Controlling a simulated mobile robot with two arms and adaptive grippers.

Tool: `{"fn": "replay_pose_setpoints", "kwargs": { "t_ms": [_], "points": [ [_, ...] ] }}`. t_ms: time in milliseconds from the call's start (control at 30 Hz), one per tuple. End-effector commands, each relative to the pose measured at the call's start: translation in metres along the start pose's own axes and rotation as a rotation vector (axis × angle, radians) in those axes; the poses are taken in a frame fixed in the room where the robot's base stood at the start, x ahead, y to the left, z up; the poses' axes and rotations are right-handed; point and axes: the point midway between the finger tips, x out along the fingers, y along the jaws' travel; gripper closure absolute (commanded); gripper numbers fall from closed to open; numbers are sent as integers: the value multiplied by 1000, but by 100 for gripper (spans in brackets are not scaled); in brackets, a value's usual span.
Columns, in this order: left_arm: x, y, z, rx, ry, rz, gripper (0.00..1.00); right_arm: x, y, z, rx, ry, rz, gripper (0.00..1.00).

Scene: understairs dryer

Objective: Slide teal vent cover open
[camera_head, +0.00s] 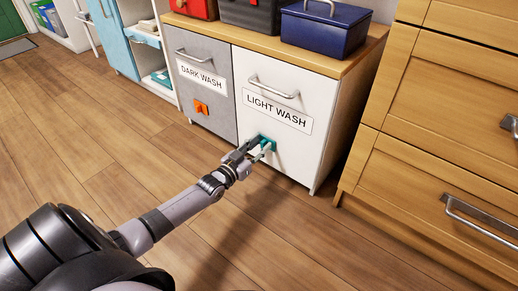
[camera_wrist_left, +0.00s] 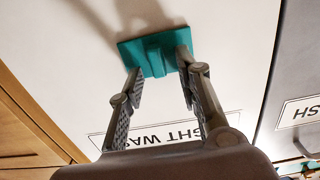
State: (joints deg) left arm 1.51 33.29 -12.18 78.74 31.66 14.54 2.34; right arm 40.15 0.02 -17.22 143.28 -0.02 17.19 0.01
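The teal vent cover (camera_head: 267,142) is a small teal plate low on the white front of the LIGHT WASH unit (camera_head: 262,101). My left gripper (camera_head: 255,149) is at it and hides part of it in the head view. In the left wrist view the teal vent cover (camera_wrist_left: 155,57) has a raised part in its middle. My right gripper is in neither view.
The grey DARK WASH door (camera_head: 205,50) with an orange piece (camera_head: 201,107) is to the left. A blue toolbox (camera_head: 323,26) stands on the wooden top. A wooden drawer unit (camera_head: 430,130) stands close on the right. The wood floor (camera_head: 130,130) in front is clear.

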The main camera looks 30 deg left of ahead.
Motion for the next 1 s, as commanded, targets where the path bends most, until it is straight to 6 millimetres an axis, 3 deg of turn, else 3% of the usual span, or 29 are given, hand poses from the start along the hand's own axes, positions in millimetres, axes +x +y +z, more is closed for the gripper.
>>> {"fn": "replay_pose_setpoints", "kwargs": {
  "t_ms": [200, 667, 1000],
  "points": [
    [0, 0, 0, 0, 0, 0, 68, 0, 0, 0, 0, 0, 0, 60],
    [0, 0, 0, 0, 0, 0, 99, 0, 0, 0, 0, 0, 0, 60],
    [0, 0, 0, 0, 0, 0, 100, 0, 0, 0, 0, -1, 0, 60]
  ]
}}
